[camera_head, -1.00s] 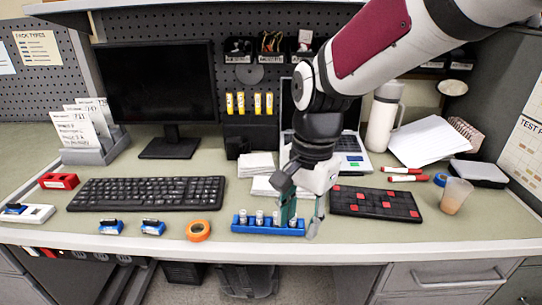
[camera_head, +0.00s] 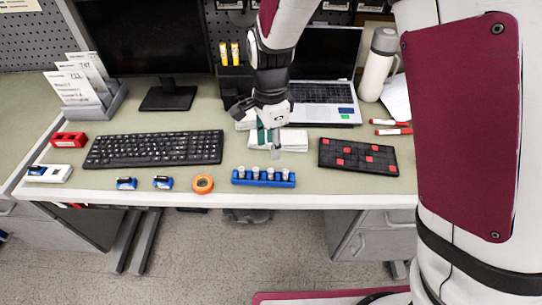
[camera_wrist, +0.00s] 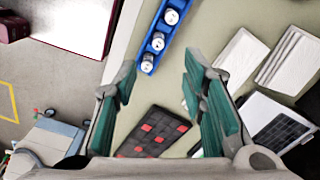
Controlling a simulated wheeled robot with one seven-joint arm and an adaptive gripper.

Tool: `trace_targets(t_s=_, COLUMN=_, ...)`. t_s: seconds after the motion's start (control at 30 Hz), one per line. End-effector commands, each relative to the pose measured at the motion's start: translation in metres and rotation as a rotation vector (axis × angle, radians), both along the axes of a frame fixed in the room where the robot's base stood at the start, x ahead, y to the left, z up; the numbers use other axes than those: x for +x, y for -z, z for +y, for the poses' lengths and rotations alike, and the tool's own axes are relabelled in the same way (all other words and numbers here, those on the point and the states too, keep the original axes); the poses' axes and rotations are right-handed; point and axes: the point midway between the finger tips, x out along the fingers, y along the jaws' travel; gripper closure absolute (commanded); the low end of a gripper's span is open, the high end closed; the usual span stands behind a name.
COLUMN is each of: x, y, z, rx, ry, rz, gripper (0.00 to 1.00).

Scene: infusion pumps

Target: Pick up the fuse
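Several small silver-capped fuses (camera_head: 255,172) stand upright in a row in a blue rack (camera_head: 263,182) near the table's front edge. In the wrist view, the fuses (camera_wrist: 158,41) and the blue rack (camera_wrist: 147,67) show at the top, beyond the fingertips. My gripper (camera_head: 269,148) is above and behind the rack in the head view, apart from it. In the wrist view, the teal-padded fingers of my gripper (camera_wrist: 158,72) are spread wide with nothing between them.
A black tray with red squares (camera_head: 358,156) lies right of the rack. An orange tape roll (camera_head: 203,184), two blue-and-white parts (camera_head: 162,182) and a keyboard (camera_head: 153,149) are to the left. White papers (camera_head: 293,140) and a laptop (camera_head: 325,95) stand behind. Bare table surrounds the rack.

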Motion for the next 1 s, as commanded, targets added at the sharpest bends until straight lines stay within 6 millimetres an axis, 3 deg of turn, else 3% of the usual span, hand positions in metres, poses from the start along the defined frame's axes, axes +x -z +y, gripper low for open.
trace_targets(t_s=0.1, x=-0.001, y=0.025, z=-0.001, rx=-0.003, ry=-0.001, rz=0.005, gripper=0.62)
trace_targets(t_s=0.23, x=0.000, y=0.044, z=-0.001, rx=-0.001, ry=0.000, rz=0.003, gripper=0.62)
trace_targets(t_s=0.47, x=-0.001, y=0.058, z=0.000, rx=-0.001, ry=-0.002, rz=0.002, gripper=0.62)
trace_targets(t_s=0.8, x=-0.003, y=0.101, z=0.000, rx=-0.001, ry=-0.002, rz=0.002, gripper=0.62)
trace_targets(t_s=1.0, x=-0.002, y=0.106, z=0.000, rx=0.000, ry=-0.002, rz=0.000, gripper=0.62)
